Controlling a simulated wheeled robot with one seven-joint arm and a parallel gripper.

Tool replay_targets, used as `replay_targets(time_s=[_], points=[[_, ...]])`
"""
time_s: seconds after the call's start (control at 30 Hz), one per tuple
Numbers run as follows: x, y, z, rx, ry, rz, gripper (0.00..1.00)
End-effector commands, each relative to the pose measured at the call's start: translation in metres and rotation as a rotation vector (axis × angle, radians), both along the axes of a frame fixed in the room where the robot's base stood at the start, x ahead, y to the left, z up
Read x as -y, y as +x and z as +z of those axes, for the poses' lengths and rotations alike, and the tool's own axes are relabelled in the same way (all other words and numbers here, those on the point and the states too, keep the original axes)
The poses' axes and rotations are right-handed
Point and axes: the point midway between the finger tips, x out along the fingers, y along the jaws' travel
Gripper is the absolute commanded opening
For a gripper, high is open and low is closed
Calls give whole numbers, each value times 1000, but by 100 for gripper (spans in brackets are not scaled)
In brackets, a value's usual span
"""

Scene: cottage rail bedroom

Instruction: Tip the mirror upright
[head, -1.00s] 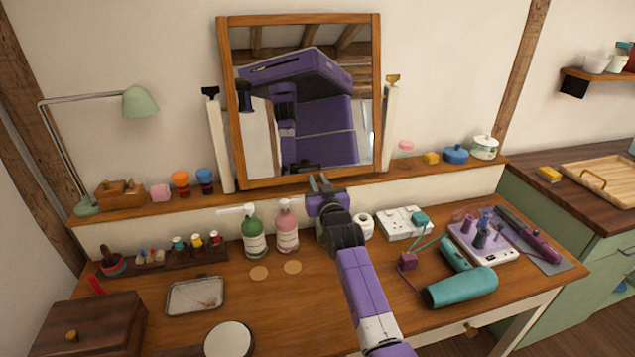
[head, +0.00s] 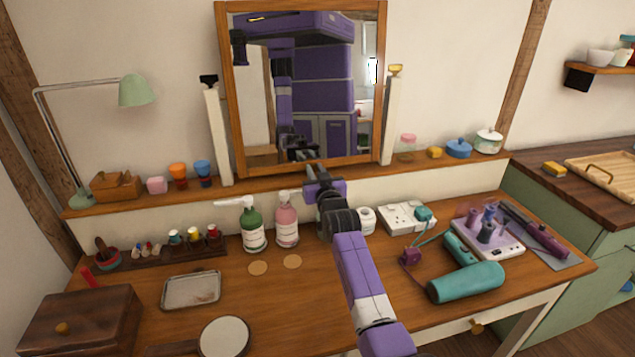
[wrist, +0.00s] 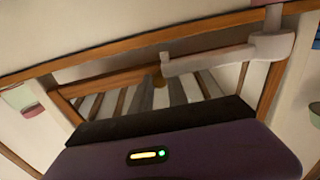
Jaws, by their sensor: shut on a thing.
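The mirror (head: 318,85) is a tall rectangle of glass in a brown wooden frame. It hangs between two white posts, the left with a black knob (head: 209,81), the right with a brass knob (head: 395,70). The glass reflects purple parts of me and cabinets, nearly level. My gripper (head: 311,169) is at the middle of the frame's lower rail and is shut on it. In the wrist view, pale grey finger parts cross in front of wooden rails. The exact contact is small and partly hidden in both views.
The mirror stands on a narrow shelf, with a green lamp (head: 136,91) and small cups at left and jars at right. Green (head: 253,230) and pink (head: 287,226) pump bottles stand left of my arm. A teal hair dryer (head: 466,282) lies at right.

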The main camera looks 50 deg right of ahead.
Motion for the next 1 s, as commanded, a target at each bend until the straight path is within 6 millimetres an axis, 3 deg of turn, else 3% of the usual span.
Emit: replay_targets(time_s=[0.03,0.23,0.6,0.63,0.73,1.0], points=[[3,5,-12,-7,4,1,0],[11,16,-14,-11,6,1,0],[11,17,-16,-17,9,2,0],[11,17,-16,-18,9,2,22],[11,18,-15,-15,8,2,41],[12,18,-11,-9,4,1,41]])
